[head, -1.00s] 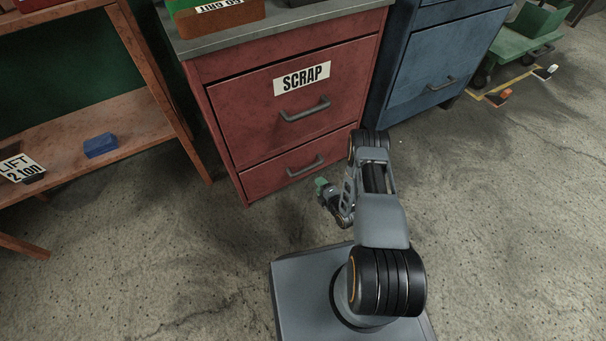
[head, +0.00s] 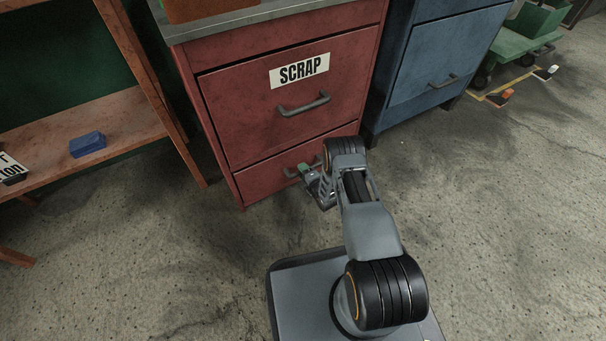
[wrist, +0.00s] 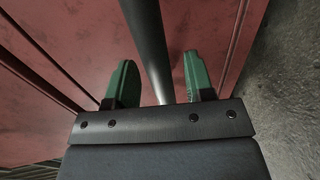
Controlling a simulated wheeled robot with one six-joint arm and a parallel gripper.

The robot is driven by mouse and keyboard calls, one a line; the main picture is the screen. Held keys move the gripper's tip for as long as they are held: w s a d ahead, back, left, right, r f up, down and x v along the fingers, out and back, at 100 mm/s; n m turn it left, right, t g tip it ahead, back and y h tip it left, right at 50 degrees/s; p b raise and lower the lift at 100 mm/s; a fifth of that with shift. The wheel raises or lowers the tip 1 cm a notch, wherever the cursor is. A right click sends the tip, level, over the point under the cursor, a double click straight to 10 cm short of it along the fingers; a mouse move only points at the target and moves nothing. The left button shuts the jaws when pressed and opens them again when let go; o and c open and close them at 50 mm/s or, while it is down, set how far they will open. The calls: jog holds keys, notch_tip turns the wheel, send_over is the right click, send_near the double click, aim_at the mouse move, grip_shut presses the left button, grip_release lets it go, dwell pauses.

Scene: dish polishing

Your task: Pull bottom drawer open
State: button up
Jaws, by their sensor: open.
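The red cabinet labelled SCRAP has a bottom drawer (head: 264,179) that sits shut and flush with the front. Its grey bar handle (head: 291,172) is partly hidden by my gripper (head: 305,170) in the head view. In the wrist view the handle (wrist: 147,45) runs between the two green fingertips of my gripper (wrist: 158,80). The fingers are open, one on each side of the bar, with a gap visible on both sides. The drawer front (wrist: 75,45) lies just beyond the fingers.
The upper SCRAP drawer (head: 235,110) is shut, with its own handle (head: 304,104). A blue cabinet (head: 428,65) stands to the right. A wooden shelf (head: 100,120) with a blue block (head: 87,143) is at the left. Concrete floor (head: 180,250) before the cabinet is clear.

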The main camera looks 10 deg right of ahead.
jog(key=shift+w+a, duration=0.15)
jog(key=shift+w, duration=0.15)
grip_shut()
dwell(0.4)
